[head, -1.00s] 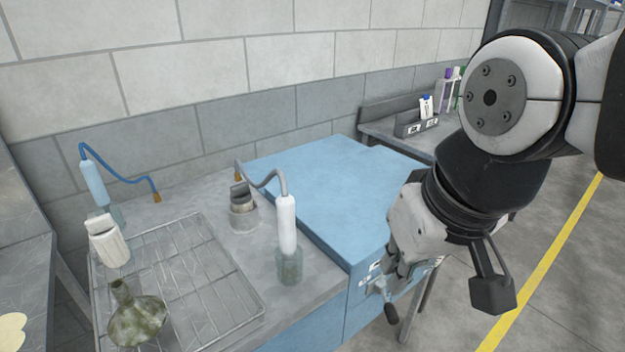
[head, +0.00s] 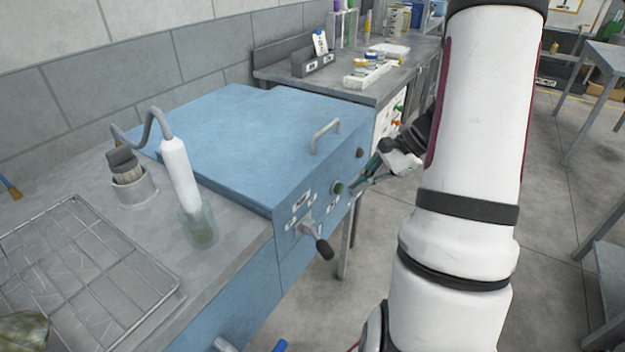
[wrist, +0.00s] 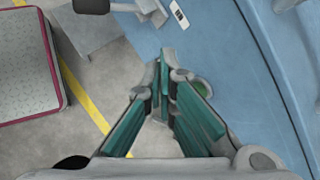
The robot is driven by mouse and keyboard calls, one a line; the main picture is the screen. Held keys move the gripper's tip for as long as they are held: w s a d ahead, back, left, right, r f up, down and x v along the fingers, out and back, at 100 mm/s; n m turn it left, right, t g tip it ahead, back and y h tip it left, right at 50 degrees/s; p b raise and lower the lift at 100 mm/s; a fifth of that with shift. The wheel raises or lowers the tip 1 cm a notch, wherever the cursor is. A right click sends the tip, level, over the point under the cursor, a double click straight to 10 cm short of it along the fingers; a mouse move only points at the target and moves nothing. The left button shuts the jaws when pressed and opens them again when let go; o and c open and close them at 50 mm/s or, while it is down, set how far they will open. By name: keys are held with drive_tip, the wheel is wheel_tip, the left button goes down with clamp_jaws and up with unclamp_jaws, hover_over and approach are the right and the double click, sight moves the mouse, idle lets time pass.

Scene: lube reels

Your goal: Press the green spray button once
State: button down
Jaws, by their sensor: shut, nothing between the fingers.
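The green button (head: 339,187) sits on the front panel of the blue box (head: 240,130), right of a small white label and above a black-tipped lever (head: 323,247). My gripper (head: 353,187) is shut and empty, with its teal fingers pointing at the panel just right of the button. I cannot tell whether the fingertips touch anything. In the wrist view the fingers (wrist: 164,60) meet at their tips in front of the blue panel. A green round part (wrist: 203,88), apparently the button, shows right of the tips, partly hidden behind the right finger.
A metal handle (head: 325,136) stands on the box lid, and a dark knob (head: 359,153) is on the panel. A back bench (head: 390,85) holds tubes.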

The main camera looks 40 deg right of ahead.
sight(339, 188)
drive_tip(key=s+d+f+m+t+b, duration=0.1)
drive_tip(key=s+d+f+m+t, duration=0.1)
drive_tip(key=d+f+m, duration=0.3)
drive_tip(key=s+d+f, duration=0.1)
drive_tip(key=d+f, duration=0.2)
drive_tip(key=f, duration=0.2)
drive_tip(key=shift+s+d+h, duration=0.15)
drive_tip(key=shift+d+h, duration=0.05)
drive_tip(key=shift+h, duration=0.2)
drive_tip(key=w+a+b, duration=0.1)
drive_tip(key=w+a, duration=0.2)
drive_tip(key=w, duration=0.5)
drive_tip(key=shift+w, duration=0.2)
idle(0.8)
drive_tip(key=shift+w+a+b, duration=0.15)
drive_tip(key=shift+w+b, duration=0.2)
drive_tip(key=shift+w, duration=0.05)
drive_tip(key=shift+w+a+r, duration=0.1)
drive_tip(key=shift+w+a, duration=0.05)
drive_tip(key=shift+w, duration=0.35)
idle(0.7)
drive_tip(key=shift+s, duration=0.2)
drive_tip(key=shift+s+d, duration=0.3)
drive_tip(key=shift+s, duration=0.4)
